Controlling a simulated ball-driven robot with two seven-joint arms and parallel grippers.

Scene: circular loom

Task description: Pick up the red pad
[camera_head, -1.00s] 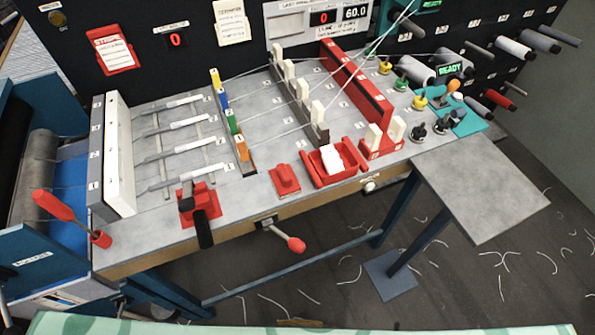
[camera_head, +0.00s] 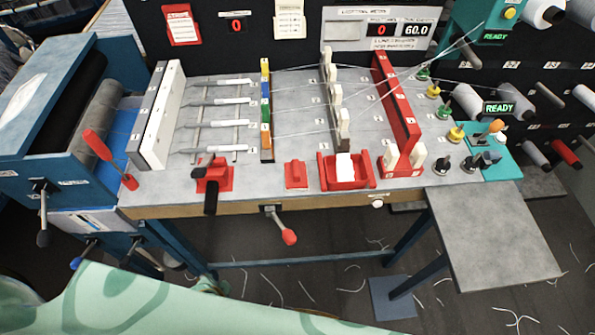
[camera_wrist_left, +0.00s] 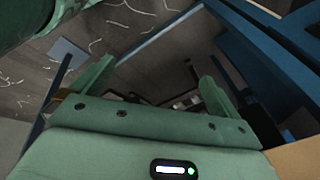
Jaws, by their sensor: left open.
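The small red pad (camera_head: 296,174) lies flat on the grey bench top near its front edge, between a red clamp with a black handle (camera_head: 212,178) and a red tray with white pieces (camera_head: 346,172). Nothing touches it from above. My left gripper (camera_wrist_left: 157,72) shows only in the left wrist view, with its two green fingers spread and nothing between them. It points toward the dark floor and blue frame legs, and the pad is not in that view. My right gripper is in neither view.
A red-handled lever (camera_head: 110,158) stands at the bench's left end. A red-knobbed crank (camera_head: 280,226) sticks out from the front edge. A red comb block (camera_head: 397,100) stands right of the tray. A grey side table (camera_head: 495,240) projects at the right.

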